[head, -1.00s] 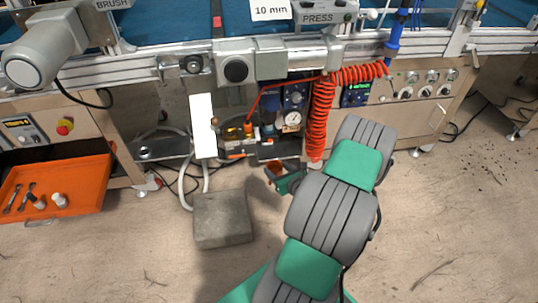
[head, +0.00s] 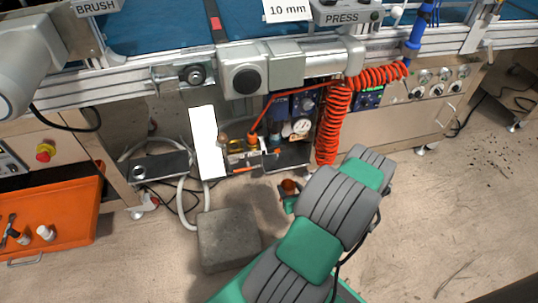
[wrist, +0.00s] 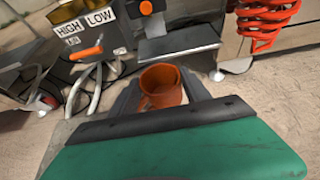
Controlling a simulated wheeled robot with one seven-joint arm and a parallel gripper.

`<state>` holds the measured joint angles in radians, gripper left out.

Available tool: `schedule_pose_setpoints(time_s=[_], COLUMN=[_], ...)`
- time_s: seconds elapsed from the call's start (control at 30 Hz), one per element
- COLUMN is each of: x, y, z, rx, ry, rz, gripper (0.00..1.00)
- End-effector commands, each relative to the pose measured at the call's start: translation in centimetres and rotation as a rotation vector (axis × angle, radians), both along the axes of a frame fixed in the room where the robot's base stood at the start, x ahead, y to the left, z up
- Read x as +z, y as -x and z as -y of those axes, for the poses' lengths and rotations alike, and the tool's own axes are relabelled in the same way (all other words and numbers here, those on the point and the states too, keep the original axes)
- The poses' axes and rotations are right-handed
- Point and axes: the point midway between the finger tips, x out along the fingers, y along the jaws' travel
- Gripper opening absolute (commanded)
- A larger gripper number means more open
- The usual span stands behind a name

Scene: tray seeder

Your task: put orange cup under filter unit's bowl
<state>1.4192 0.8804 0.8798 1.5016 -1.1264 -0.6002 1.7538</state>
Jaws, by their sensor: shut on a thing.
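The orange cup (wrist: 163,86) is held between the fingers of my gripper (wrist: 165,100), its open mouth visible in the wrist view. In the head view the cup (head: 289,185) shows small at the end of my arm, in front of and below the machine's under-shelf. My gripper (head: 288,196) is shut on it, partly hidden by my own wrist. Under the machine, an amber part (head: 236,144) beside an orange-topped piece looks like the filter unit's bowl, but it is too small to be sure. The cup is apart from it.
A grey shelf (wrist: 178,43) lies just beyond the cup. A box labelled HIGH and LOW (wrist: 88,40) is at its left. A red coiled hose (head: 333,125) hangs at the right. A concrete block (head: 228,240) stands on the floor, left of my arm.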

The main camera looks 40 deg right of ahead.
Motion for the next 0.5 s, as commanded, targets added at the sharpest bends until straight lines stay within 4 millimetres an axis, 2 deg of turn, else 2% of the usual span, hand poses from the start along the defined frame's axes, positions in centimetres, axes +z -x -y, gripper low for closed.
schedule_pose_setpoints(time_s=[0.07, 0.3, 0.5], x=[-0.2, -0.2, -0.2], y=[-0.7, -6.0, -9.6], z=[0.4, 4.1, 6.0], rx=[0.002, -0.012, -0.017], ry=[0.003, 0.008, 0.005], rz=[-0.002, 0.001, 0.002], gripper=[0.15, 0.15, 0.15])
